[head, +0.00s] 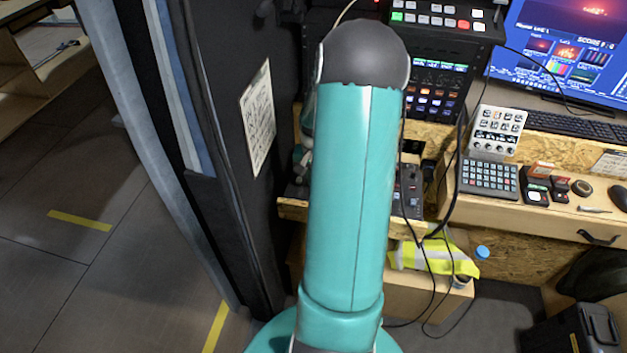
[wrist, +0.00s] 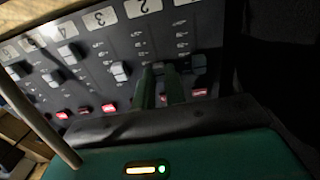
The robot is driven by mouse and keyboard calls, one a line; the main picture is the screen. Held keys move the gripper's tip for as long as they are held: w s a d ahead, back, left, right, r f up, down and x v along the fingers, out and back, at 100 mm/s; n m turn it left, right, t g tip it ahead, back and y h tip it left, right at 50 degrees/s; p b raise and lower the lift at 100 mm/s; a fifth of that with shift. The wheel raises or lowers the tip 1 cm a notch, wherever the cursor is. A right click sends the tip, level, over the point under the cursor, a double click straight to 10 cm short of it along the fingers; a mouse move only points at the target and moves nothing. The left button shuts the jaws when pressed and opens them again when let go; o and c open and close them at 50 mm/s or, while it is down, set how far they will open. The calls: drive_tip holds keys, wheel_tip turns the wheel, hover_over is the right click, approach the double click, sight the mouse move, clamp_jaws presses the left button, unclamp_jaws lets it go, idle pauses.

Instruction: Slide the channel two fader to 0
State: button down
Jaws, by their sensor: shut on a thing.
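My gripper (wrist: 160,80) has two dark green fingers reaching onto the panel, in line with the label 2 (wrist: 141,8). The fingers are shut on the channel two fader cap (wrist: 158,68), which is mostly hidden between them. The channel one fader (wrist: 198,65) is just right of the fingers, and the channel three fader (wrist: 120,71) is to their left. In the head view, my arm hides my gripper and most of the mixer (head: 410,190).
A desk with a keypad (head: 490,178) is at right. A yellow vest (head: 432,258) lies below.

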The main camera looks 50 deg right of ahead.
drive_tip(key=c, duration=1.4)
unclamp_jaws()
drive_tip(key=shift+c, duration=0.2)
drive_tip(key=shift+r, duration=0.1)
wheel_tip(320, 180, up, 14)
